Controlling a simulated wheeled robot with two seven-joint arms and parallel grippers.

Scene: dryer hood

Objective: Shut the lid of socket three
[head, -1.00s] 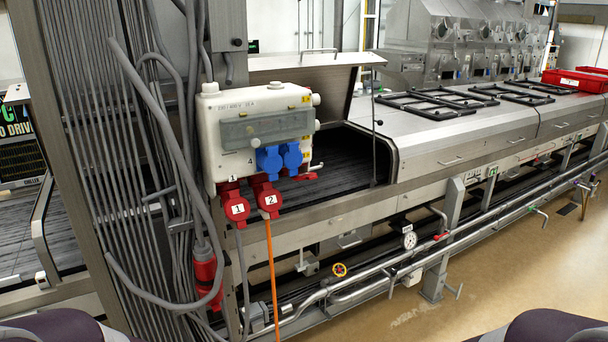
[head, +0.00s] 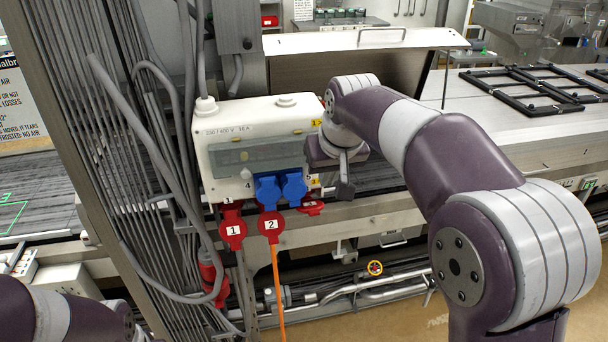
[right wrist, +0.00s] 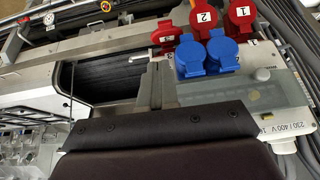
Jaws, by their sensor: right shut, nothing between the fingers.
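A white socket box (head: 225,130) hangs on the grey post, with red sockets one (head: 233,232) and two (head: 270,227) below it and two blue sockets (head: 268,190) on its front. A third red socket (head: 311,207), which I take for socket three, shows partly right of the blue ones; its lid angle is unclear. It also shows in the right wrist view (right wrist: 166,36). My right gripper (head: 345,190) is shut and empty, right of the box and near this socket; its fingers show in the right wrist view (right wrist: 156,75). My left gripper is out of view.
Grey cables (head: 150,180) run down the post at left. An orange cable (head: 278,285) hangs from socket two. A raised metal hood (head: 370,40) stands behind my right arm. Pipes and a yellow-rimmed valve wheel (head: 375,268) lie below.

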